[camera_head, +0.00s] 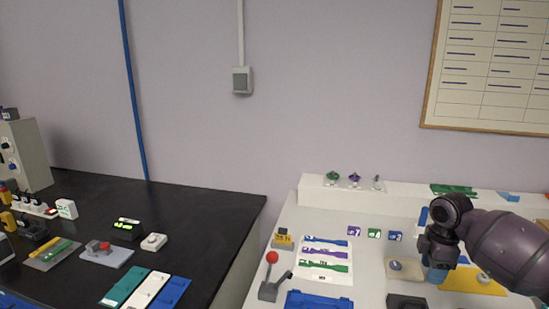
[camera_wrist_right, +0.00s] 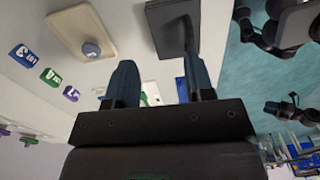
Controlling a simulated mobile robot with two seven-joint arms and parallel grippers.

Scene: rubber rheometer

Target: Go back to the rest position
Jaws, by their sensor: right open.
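My right gripper (camera_head: 436,276) hangs at the right of the head view, over the white table (camera_head: 300,235). In the right wrist view its two blue fingers stand apart with an empty gap between them (camera_wrist_right: 162,82). The gripper is open and holds nothing. The beige block with a round grey knob (camera_head: 404,270) is just left of it in the head view, and the block also shows in the right wrist view (camera_wrist_right: 70,30). My left gripper does not show in the head view.
A red-knobbed lever (camera_head: 270,275), a sheet with coloured strips (camera_head: 326,262), a blue tray (camera_head: 318,299) and a yellow mat (camera_head: 470,281) are on the white table. A white ledge (camera_head: 400,203) runs along the back. The black table (camera_head: 200,215) at left carries several devices.

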